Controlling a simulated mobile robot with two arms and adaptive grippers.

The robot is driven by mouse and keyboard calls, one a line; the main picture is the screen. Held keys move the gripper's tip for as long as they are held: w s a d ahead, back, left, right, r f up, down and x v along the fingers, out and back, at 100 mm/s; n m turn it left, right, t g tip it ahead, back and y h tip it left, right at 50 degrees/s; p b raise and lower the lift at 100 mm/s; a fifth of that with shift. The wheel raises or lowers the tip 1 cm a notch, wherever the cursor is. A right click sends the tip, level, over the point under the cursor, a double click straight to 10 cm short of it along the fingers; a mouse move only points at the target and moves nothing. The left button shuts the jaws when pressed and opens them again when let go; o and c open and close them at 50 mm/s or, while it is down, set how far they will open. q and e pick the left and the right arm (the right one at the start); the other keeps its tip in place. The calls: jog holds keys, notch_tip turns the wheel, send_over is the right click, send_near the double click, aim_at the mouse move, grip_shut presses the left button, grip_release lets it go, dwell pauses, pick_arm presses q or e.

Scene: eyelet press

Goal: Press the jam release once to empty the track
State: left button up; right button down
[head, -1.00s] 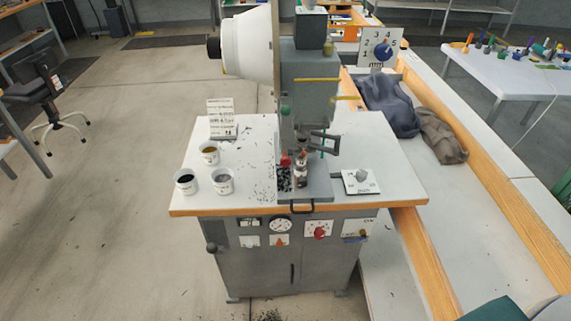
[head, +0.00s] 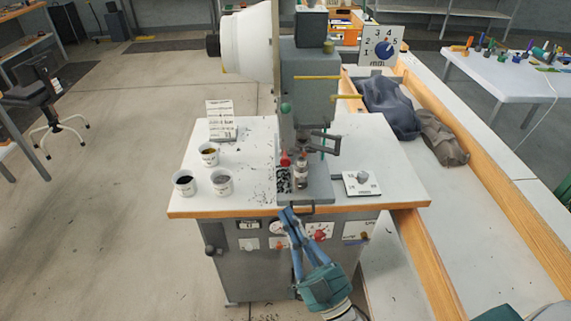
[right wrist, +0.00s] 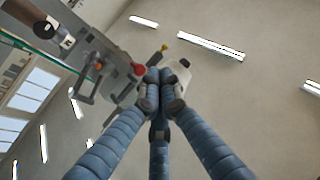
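The grey eyelet press (head: 308,90) stands on a white-topped bench with an orange edge. A small red part (head: 285,159) sits low on its front, above a narrow trough of dark bits (head: 284,181). I cannot tell for certain which part is the jam release. My right gripper (head: 289,213) is in front of the bench's near edge, below the trough and apart from the red part. In the right wrist view its blue fingers (right wrist: 160,88) meet at the tips, with nothing seen between them. A red knob (right wrist: 138,69) shows just beyond them.
Three cups (head: 209,155) and a standing card (head: 221,120) are on the bench's left side. The cabinet front has a red knob (head: 320,236). Dark cloth (head: 390,106) lies in the long tray at right.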

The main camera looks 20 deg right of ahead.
aim_at(285, 157)
notch_tip(285, 157, up, 6)
jog(key=s+n+t+y, duration=0.1)
jog(key=s, duration=0.1)
jog(key=shift+t+y, duration=0.3)
jog(key=shift+y, duration=0.1)
jog(key=w+d+b, duration=0.2)
jog(key=w, duration=0.6)
jog(key=shift+w+d, duration=0.2)
jog(key=shift+w, duration=0.05)
jog(key=shift+w+f, duration=0.1)
dwell(1.0)
jog(key=shift+w+d, duration=0.15)
jog(key=shift+w, duration=0.15)
